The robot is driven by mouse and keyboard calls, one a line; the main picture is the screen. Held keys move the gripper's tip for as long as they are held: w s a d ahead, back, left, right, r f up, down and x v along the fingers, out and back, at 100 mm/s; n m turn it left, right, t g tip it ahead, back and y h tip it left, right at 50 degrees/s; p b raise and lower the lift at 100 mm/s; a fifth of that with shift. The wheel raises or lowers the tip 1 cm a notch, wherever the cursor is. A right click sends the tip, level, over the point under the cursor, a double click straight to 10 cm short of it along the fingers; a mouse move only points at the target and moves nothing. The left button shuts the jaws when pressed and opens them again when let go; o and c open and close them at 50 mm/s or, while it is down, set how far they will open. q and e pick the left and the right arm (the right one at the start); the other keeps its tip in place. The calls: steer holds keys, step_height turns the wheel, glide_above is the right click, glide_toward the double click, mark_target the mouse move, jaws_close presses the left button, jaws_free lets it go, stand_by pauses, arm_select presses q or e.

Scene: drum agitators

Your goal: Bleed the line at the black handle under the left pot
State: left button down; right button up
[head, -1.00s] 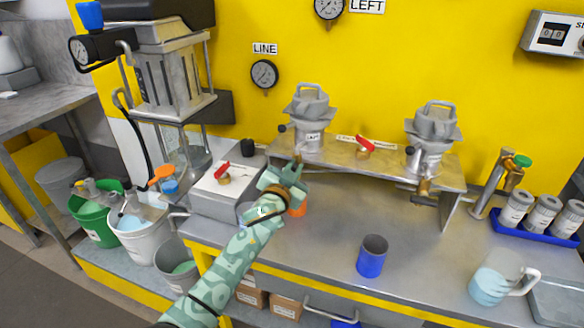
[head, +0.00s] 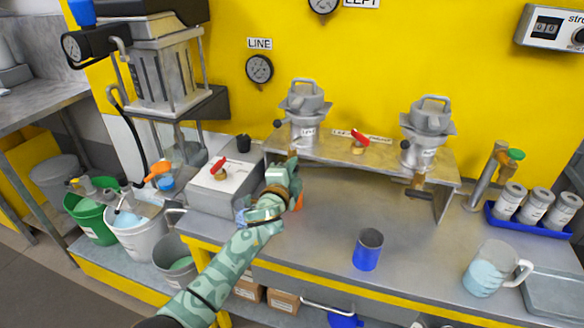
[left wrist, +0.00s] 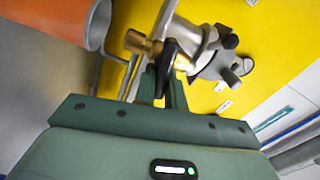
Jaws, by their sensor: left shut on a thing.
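The left pot (head: 304,127) is a grey metal vessel standing upright in the raised metal shelf; it also shows tilted in the left wrist view (left wrist: 208,52). In that view a brass valve (left wrist: 140,43) comes off it, with a black handle (left wrist: 166,62) in front. My left gripper (left wrist: 163,82) is shut on the black handle. In the head view my left gripper (head: 285,165) is under the left pot and hides the handle. An orange cup (head: 299,200) is partly hidden behind my gripper; the left wrist view shows its open mouth (left wrist: 97,22). My right gripper is not in view.
A second pot (head: 427,125) stands right on the shelf (head: 385,158). A red-handled valve (head: 357,142) sits between the pots. A blue cup (head: 368,250) and a measuring jug (head: 490,270) stand on the bench. A control box (head: 222,190) is left of my gripper. The bench middle is clear.

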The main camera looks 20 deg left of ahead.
arm_select(q)
steer(key=shift+f+m, duration=0.25)
steer(key=shift+m, duration=0.85)
steer(key=c, duration=1.5)
jaws_free()
steer(key=shift+d, duration=0.1)
steer(key=shift+o, duration=0.2)
steer(key=shift+s, duration=0.2)
steer(key=s+p, duration=0.4)
steer(key=s, duration=1.2)
steer(key=shift+a, duration=0.3)
